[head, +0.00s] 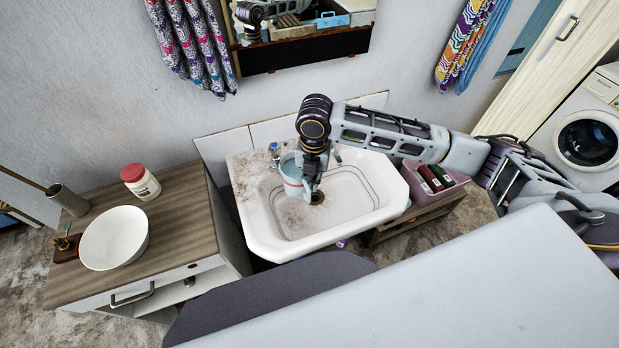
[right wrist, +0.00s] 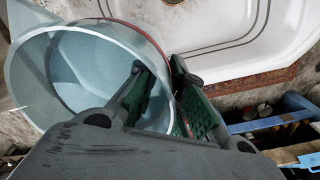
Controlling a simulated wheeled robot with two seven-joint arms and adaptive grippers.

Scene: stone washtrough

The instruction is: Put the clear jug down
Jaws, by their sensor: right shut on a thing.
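The clear jug (head: 289,175) is pale blue and see-through, with a red band near its rim. It is upright or nearly so, at the left part of the white sink basin (head: 345,197) in the head view. I cannot tell whether its base touches the basin. My right gripper (head: 312,183) reaches down from above and is shut on the jug's wall. In the right wrist view the jug (right wrist: 75,85) looks empty; one finger of my right gripper (right wrist: 160,75) is inside its rim and the other outside. My left gripper is not in view.
A wooden-topped cabinet (head: 185,205) left of the sink bears a white bowl (head: 114,238), a red-lidded jar (head: 140,182) and a grey cup (head: 68,200). A purple bin (head: 447,190) with bottles stands right of the sink. A tap (head: 275,150) is behind the jug.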

